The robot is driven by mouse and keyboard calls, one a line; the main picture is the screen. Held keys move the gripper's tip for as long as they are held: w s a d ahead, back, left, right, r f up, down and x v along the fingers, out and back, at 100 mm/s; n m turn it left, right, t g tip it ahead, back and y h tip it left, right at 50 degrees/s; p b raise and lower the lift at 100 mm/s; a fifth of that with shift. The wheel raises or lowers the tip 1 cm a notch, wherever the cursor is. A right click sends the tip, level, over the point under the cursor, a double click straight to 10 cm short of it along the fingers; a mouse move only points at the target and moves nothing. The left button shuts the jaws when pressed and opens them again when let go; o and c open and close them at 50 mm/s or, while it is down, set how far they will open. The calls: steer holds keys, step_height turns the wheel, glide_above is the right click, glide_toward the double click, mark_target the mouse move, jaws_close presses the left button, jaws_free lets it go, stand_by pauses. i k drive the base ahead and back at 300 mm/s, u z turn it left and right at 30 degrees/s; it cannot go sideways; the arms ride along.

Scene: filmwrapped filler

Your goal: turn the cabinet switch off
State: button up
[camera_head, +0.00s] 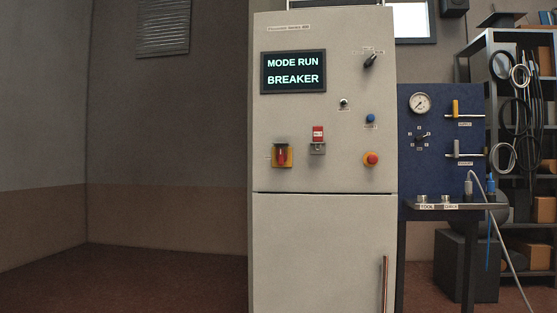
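A tall light-grey cabinet (325,222) stands in the middle of the head view, its front facing me. Its display (293,71) reads "MODE RUN" and "BREAKER". A red handle on a yellow plate (282,155) sits at the lower left of the panel, the handle looking upright. A black selector knob (370,61) at the upper right is tilted, and a small toggle (344,103) sits below and left of it. Which of these is the cabinet switch I cannot tell; the labels are too small to read. My gripper is not in view.
The panel also has a blue button (370,118), a red mushroom button (371,158) and a red-tagged part (318,138). A blue gauge board (441,140) and a narrow shelf (447,206) stand at right. Hoses hang there. The floor at left is clear.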

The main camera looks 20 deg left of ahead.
mark_target(281, 157)
steer(key=u, duration=1.75)
steer(key=i, duration=0.8)
steer(key=u, duration=0.75)
steer(key=i, duration=0.9)
steer(key=z, duration=0.45)
steer(key=i, duration=0.75)
steer(key=z, duration=0.85)
